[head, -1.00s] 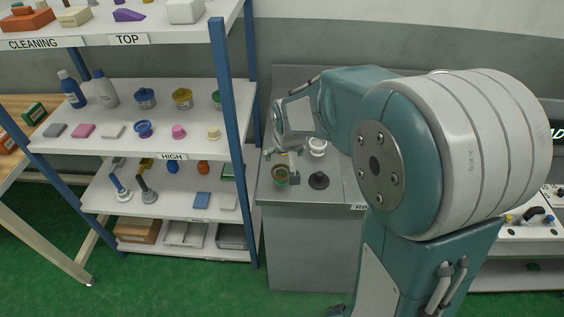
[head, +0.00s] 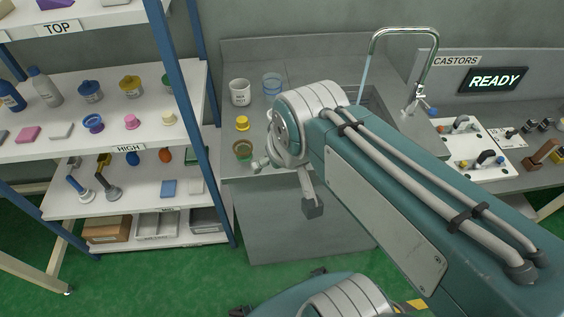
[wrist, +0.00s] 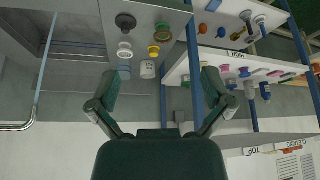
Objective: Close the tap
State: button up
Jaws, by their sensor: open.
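The chrome tap (head: 434,58) stands at the back right of the sink counter in the head view, with a tall arched spout. A blue handle (head: 431,109) is at its base. A thin pale blue stream (head: 364,75) hangs from the spout towards the sink basin (head: 372,105), which my arm partly hides. Part of the curved spout (wrist: 16,127) and the stream (wrist: 42,60) show at the left of the upside-down wrist view. My gripper (head: 287,184) is open and empty at the counter's front left, well apart from the tap. Both fingers are spread in the wrist view (wrist: 160,76).
A loaded shelf rack (head: 185,90) is left. A castors bench (head: 545,185) is right of the tap.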

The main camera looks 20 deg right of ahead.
aim_at(432, 112)
jog(key=z, duration=1.9)
jog(key=i+l+u, duration=0.55)
jog(key=l, duration=0.25)
